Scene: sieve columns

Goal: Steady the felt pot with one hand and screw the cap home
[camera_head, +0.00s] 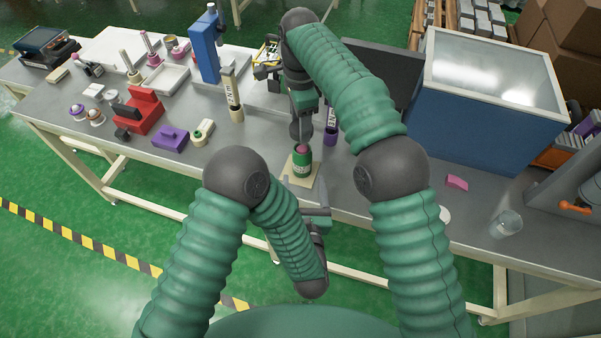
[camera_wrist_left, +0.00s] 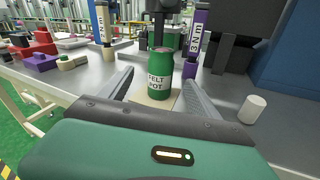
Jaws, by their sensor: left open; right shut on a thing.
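The green felt pot (camera_head: 302,164) stands upright on a pale square pad (camera_head: 288,169) near the bench's front edge. Its FELT POT label faces me in the left wrist view (camera_wrist_left: 159,84). My right gripper (camera_head: 303,142) points down over the pot from above, shut on the pink cap (camera_head: 302,149). The cap is at the pot's mouth; I cannot tell how far it is seated. My left gripper (camera_wrist_left: 161,88) is open, low at the front of the pot, its fingers spread to either side with the pot ahead between them.
A torque driver marked Nm (camera_head: 331,124) stands just behind the pot, and another (camera_head: 232,95) stands to the left. A purple block (camera_head: 170,138) and a red holder (camera_head: 139,109) lie farther left. A large blue bin (camera_head: 470,125) fills the right. A white cylinder (camera_wrist_left: 252,108) stands right of the pot.

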